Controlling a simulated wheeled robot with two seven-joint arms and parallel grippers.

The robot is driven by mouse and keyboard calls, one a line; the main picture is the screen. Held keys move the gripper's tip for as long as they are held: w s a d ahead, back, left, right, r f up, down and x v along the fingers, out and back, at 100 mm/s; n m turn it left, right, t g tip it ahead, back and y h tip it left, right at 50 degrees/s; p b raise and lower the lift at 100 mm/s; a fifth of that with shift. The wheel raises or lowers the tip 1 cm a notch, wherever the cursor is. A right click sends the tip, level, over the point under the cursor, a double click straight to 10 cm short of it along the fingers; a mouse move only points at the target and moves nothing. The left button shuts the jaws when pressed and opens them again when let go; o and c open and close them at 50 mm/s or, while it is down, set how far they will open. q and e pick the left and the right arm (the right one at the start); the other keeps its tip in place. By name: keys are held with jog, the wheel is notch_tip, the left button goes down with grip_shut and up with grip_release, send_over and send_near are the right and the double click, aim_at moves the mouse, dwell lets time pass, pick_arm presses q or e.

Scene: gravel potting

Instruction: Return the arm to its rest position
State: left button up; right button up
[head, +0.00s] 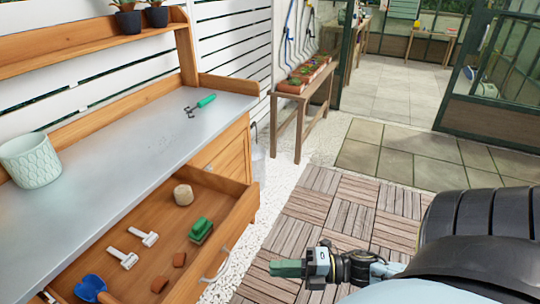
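My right arm comes in from the lower right. Its gripper (287,268) hangs over the wood deck tiles, to the right of the open drawer and apart from it. Its green fingers point left and show as one block, so I cannot tell whether they are open or shut. No separate object is clear between them. My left gripper is out of view.
A potting bench (110,160) carries a pale green pot (30,160) and a green-handled hand rake (200,105). Its open drawer (237,215) holds a green brush (200,230), a blue scoop (89,287) and several small items. The deck (330,205) is clear.

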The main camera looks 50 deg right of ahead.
dwell(0.4)
jog(key=s+d+f+m+g+h, duration=0.1)
jog(key=s+d+f+m+h, duration=0.15)
jog(key=f+m+h, duration=0.6)
jog(key=s+d+f+m+g+h, duration=0.1)
jog(key=s+d+f+m+h, duration=0.15)
jog(key=f+m, duration=0.75)
jog(key=s+a+f+m+g, duration=0.2)
jog(key=s+f+g, duration=0.3)
jog(key=s+f, duration=0.4)
jog(key=s+a+f+m+g+h, duration=0.1)
jog(key=s+a+f+m+g, duration=0.2)
jog(key=s+f, duration=0.7)
jog(key=shift+s+a+f+g, duration=0.3)
jog(key=shift+a+f+g, duration=0.4)
jog(key=shift+g, duration=0.4)
jog(key=shift+r, duration=0.1)
